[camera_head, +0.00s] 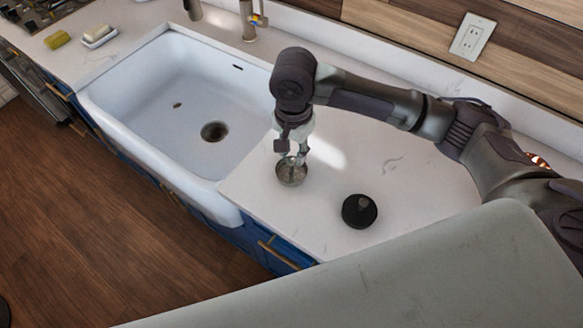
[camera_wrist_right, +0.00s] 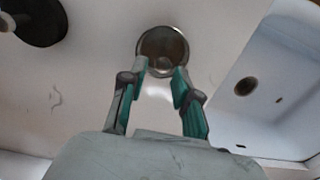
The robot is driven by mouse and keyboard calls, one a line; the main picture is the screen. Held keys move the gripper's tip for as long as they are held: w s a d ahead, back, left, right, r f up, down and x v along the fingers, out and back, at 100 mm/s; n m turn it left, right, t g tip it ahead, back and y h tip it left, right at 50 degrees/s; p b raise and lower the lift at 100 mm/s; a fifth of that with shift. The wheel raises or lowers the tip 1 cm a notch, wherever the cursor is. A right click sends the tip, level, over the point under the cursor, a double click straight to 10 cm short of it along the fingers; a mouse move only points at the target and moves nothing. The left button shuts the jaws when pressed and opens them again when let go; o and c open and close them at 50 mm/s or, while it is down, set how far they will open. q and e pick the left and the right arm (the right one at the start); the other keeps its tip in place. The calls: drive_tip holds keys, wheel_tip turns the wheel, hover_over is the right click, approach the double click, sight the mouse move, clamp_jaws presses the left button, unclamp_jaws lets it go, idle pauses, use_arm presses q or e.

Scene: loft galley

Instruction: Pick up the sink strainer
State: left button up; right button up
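The sink strainer (camera_head: 291,174) is a small round metal cup. It sits on the white counter, just right of the sink. My right gripper (camera_head: 293,158) points down at it, with the fingertips over the strainer. In the right wrist view the strainer (camera_wrist_right: 163,40) lies just beyond the two fingertips (camera_wrist_right: 160,70), which are apart with a gap between them. I cannot tell whether they touch it. My left gripper is not in view.
A black round stopper-like object (camera_head: 359,212) stands on the counter to the right of the strainer. The white sink (camera_head: 160,100) is empty, with a drain hole. A faucet (camera_head: 250,20), soap dish (camera_head: 99,38) and yellow sponge (camera_head: 57,39) are further back.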

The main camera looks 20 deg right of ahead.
sight(291, 160)
wheel_tip(291, 160, down, 3)
drive_tip(key=shift+a+r+p, duration=0.15)
drive_tip(key=shift+r+p, duration=0.05)
drive_tip(key=shift+p, duration=0.45)
wheel_tip(291, 160, down, 2)
drive_tip(key=shift+f, duration=0.3)
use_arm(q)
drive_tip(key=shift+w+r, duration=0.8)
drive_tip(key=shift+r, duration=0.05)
use_arm(e)
clamp_jaws()
